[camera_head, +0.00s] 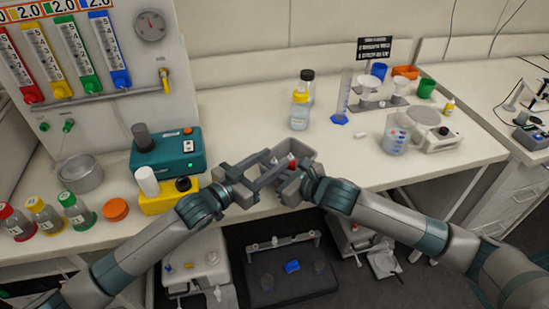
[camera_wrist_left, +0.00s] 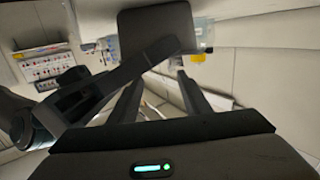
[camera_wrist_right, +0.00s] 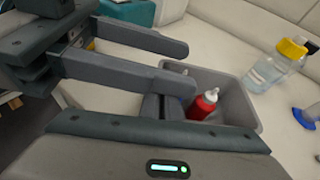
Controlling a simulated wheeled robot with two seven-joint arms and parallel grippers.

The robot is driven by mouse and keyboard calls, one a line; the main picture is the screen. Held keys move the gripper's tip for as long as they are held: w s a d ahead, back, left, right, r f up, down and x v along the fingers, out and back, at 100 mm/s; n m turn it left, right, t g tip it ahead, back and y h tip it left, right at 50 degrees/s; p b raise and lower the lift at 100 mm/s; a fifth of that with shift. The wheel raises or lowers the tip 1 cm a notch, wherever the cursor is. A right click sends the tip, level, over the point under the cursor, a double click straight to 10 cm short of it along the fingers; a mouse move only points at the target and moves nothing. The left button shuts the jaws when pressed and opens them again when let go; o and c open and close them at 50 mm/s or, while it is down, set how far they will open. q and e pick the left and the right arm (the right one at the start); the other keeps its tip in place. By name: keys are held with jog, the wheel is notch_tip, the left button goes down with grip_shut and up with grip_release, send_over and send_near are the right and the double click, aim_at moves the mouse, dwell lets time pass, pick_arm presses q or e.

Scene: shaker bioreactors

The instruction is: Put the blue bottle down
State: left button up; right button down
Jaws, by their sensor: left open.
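I cannot make out a blue bottle in any view. My left gripper (camera_head: 268,172) is open, its fingers apart in the left wrist view (camera_wrist_left: 160,85), with nothing between them. It reaches across the near part of a small grey bin (camera_head: 301,150). My right gripper (camera_wrist_right: 165,105) looks shut, its fingers close together with nothing visible between them; their tips are partly hidden behind the left gripper's fingers.
Yellow-capped (camera_head: 300,108) and black-capped (camera_head: 307,82) bottles stand behind the bin. Red (camera_head: 14,220), yellow (camera_head: 44,214) and green (camera_head: 76,210) bottles stand at the left. A beaker (camera_head: 396,133) and balance (camera_head: 440,138) are at right. Bench between bin and beaker is mostly clear.

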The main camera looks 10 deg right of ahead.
pick_arm(q)
jog(key=v, duration=0.9)
jog(key=shift+a+r, duration=0.2)
jog(key=shift+a, duration=0.25)
pick_arm(e)
jog(key=c, duration=1.9)
grip_release()
jog(key=shift+s+d, duration=0.1)
jog(key=shift+s, duration=0.05)
jog(key=v, duration=1.1)
jog(key=shift+s+d+r, duration=0.15)
jog(key=shift+s+r, duration=0.05)
jog(key=shift+s, duration=0.05)
pick_arm(q)
jog(key=shift+s, duration=0.15)
pick_arm(e)
jog(key=shift+s+f, duration=0.1)
